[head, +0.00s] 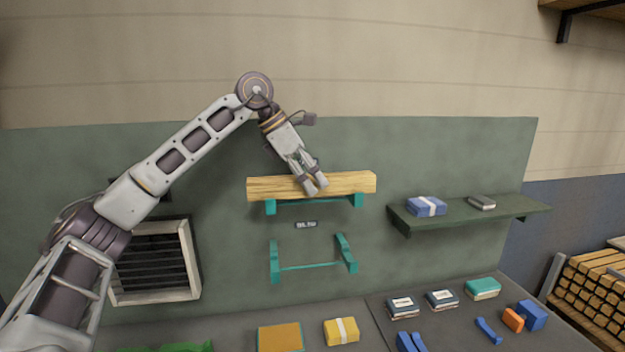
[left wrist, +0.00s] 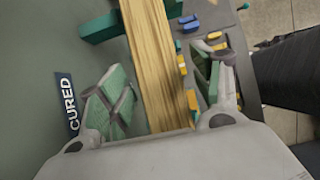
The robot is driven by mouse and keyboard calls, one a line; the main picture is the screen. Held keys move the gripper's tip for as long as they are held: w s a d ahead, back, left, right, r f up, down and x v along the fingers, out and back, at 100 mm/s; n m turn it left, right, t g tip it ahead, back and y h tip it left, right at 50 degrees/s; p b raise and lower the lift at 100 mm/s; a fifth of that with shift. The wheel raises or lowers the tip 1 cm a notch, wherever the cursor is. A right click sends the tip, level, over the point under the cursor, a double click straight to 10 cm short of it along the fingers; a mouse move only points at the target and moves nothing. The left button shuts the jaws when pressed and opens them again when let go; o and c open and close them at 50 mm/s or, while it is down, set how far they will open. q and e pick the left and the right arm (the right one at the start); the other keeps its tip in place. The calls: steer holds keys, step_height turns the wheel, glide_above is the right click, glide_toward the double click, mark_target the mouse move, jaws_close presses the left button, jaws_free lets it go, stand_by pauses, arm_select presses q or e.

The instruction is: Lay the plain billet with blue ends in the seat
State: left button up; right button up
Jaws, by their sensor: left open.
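A long plain wooden billet (head: 345,183) lies level across an upper pair of teal brackets (head: 357,201) on the green wall panel. I see no blue on its ends. My left gripper (head: 312,187) reaches down to the billet from above, near its middle. In the left wrist view the billet (left wrist: 155,60) runs between the open fingers (left wrist: 163,82), with a gap on each side. A lower teal cradle (head: 310,267) with two upright arms is empty; I cannot tell whether it is the seat. My right gripper is not in view.
A label reading CURED (left wrist: 68,104) is on the panel. A green shelf (head: 455,211) to the right holds a blue packet (head: 427,206). The bench (head: 230,337) below carries several packets and small blocks. A slatted vent (head: 155,264) is at the left.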

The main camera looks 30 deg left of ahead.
arm_select(q)
steer(key=v, duration=1.1)
steer(key=shift+s+a+r, duration=0.1)
steer(key=shift+r, duration=0.1)
